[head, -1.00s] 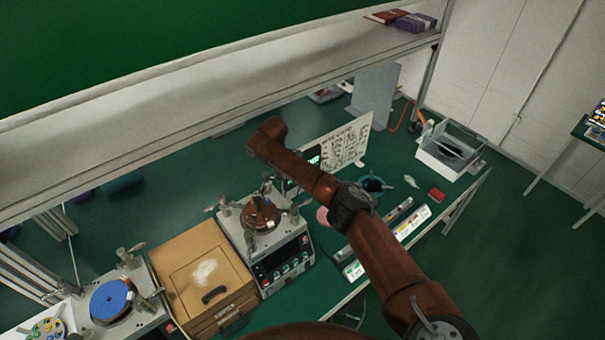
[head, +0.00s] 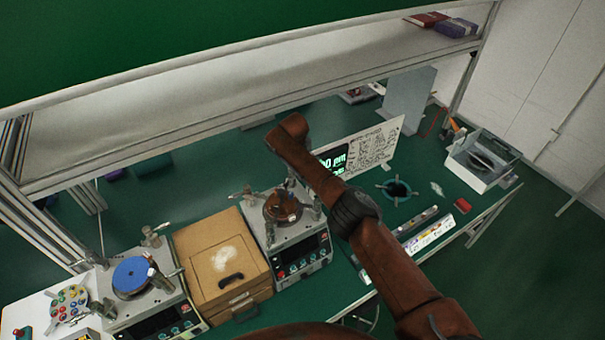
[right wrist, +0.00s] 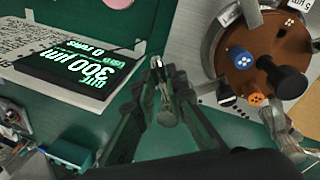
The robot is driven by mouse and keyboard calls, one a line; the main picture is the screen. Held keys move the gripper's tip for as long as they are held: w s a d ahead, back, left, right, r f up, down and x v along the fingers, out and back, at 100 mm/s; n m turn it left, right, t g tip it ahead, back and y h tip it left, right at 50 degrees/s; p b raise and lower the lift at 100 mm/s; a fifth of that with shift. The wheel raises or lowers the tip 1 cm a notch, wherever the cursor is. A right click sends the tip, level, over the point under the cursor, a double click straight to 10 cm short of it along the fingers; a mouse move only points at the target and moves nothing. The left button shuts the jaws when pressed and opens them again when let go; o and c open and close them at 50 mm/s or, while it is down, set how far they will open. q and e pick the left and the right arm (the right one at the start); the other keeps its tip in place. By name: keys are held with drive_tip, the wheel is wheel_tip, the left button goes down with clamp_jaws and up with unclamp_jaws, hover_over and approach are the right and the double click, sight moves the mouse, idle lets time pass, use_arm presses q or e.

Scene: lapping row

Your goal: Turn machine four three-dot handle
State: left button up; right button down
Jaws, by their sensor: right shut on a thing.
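Machine four appears to be the grey lapping machine (head: 308,253) with a brown round plate (head: 283,208) and metal handles at its corners. The plate (right wrist: 240,75) shows at the upper right in the right wrist view, with blue, orange and black knobs on it. My right gripper (right wrist: 160,80) is shut on a small pale metallic piece (right wrist: 162,112), which looks like a handle at the machine's edge. Black dots show on the grey top beside it; I cannot count those for this handle. In the head view my right forearm hides the gripper. My left gripper is not in view.
A wooden box (head: 220,262) and a blue-plated machine (head: 150,300) are to the left. A spoked dark ring (head: 397,188) and metal bin (head: 480,160) are to the right.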

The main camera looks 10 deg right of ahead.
drive_tip(key=c, duration=2)
unclamp_jaws()
drive_tip(key=shift+a+f, duration=0.1)
drive_tip(key=shift+a, duration=0.05)
drive_tip(key=shift+o, duration=0.2)
wheel_tip(320, 180, up, 12)
drive_tip(key=s+a, duration=0.1)
drive_tip(key=shift+s+a, duration=0.2)
drive_tip(key=shift+s, duration=0.15)
drive_tip(key=shift+f, duration=0.1)
